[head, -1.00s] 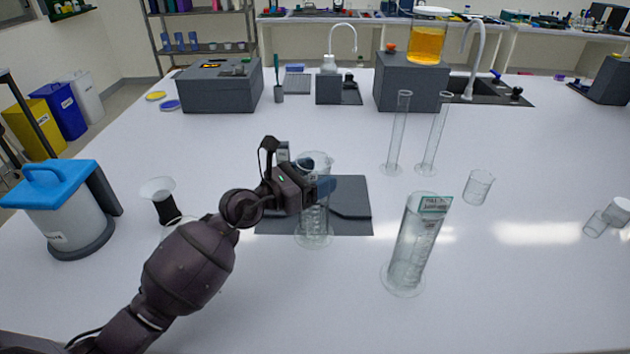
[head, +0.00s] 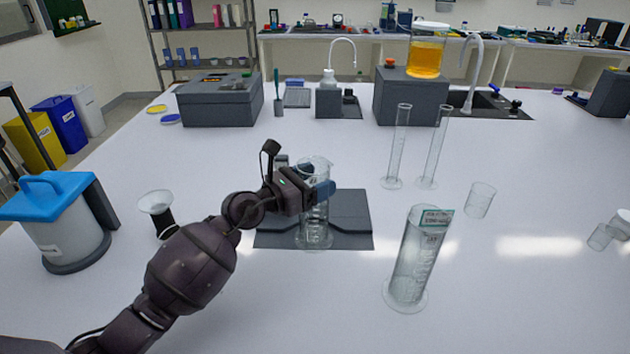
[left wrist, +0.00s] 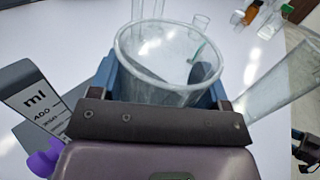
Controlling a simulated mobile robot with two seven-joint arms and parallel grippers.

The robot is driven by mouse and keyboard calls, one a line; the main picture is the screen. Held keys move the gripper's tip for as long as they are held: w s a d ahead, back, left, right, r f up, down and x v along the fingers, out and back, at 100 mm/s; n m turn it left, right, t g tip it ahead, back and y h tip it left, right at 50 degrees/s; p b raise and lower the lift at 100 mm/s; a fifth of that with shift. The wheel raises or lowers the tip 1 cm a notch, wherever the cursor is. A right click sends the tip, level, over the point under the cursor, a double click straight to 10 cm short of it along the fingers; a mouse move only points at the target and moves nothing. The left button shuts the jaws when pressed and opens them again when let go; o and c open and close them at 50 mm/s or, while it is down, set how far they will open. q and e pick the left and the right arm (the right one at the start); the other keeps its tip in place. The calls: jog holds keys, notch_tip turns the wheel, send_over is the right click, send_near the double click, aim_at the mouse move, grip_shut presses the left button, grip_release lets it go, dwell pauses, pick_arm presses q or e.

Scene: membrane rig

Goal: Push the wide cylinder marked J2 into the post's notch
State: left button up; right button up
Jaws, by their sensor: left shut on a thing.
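My left gripper (head: 322,190) is shut on a clear wide cylinder (head: 314,222), which stands upright with its foot over the dark grey plate. In the left wrist view the cylinder's round rim (left wrist: 168,92) sits between the two blue fingers. No J2 mark is readable, and I cannot tell whether the cylinder sits in a notch.
The dark grey plate (head: 352,212) lies under the held cylinder. Another wide cylinder with a green label (head: 412,262) stands at front right. Two slim cylinders (head: 398,150) (head: 434,150) and a beaker (head: 480,200) stand beyond it. A funnel (head: 156,203) is left of my arm.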

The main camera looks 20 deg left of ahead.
pick_arm(q)
jog(key=shift+w, duration=0.1)
jog(key=shift+w+a, duration=0.2)
jog(key=shift+w, duration=0.25)
pick_arm(e)
jog(key=shift+s+f, duration=0.3)
jog(key=shift+f, duration=0.1)
pick_arm(q)
jog(key=o, duration=1.1)
jog(key=shift+o, duration=0.4)
pick_arm(e)
jog(key=shift+w+r, duration=0.2)
jog(key=shift+w, duration=0.15)
jog(key=shift+s, duration=0.1)
pick_arm(q)
jog(key=shift+r, duration=0.1)
